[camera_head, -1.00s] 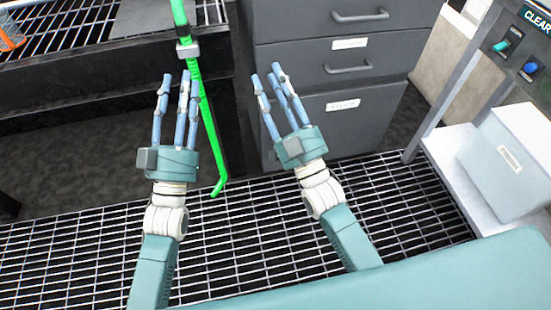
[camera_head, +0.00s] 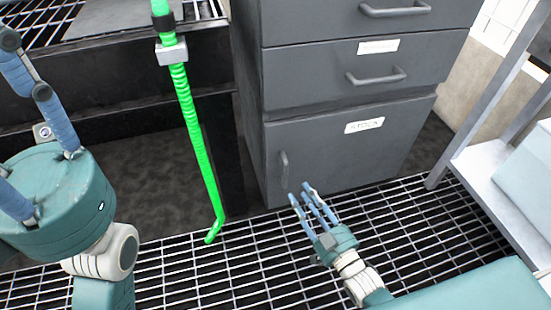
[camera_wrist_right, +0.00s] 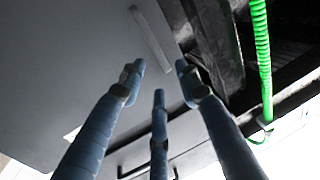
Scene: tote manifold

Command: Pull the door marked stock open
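The grey door (camera_head: 335,158) with a white label reading STOCK (camera_head: 364,126) is the lowest front of the grey cabinet and looks shut. Its vertical bar handle (camera_head: 284,170) is near the left edge and also shows in the right wrist view (camera_wrist_right: 153,38). My right gripper (camera_head: 303,192) is open and empty, low in front of the door, below and to the right of the handle. In the right wrist view its fingers (camera_wrist_right: 158,80) are spread, apart from the handle. My left gripper (camera_head: 40,130) is large at the left edge, fingers spread and empty, away from the door.
A green hose (camera_head: 195,130) hangs left of the cabinet, before a dark bench. Drawers with horizontal handles (camera_head: 376,76) sit above the door. A light shelf stand (camera_head: 500,165) is at the right. Open floor grating (camera_head: 240,270) lies in front.

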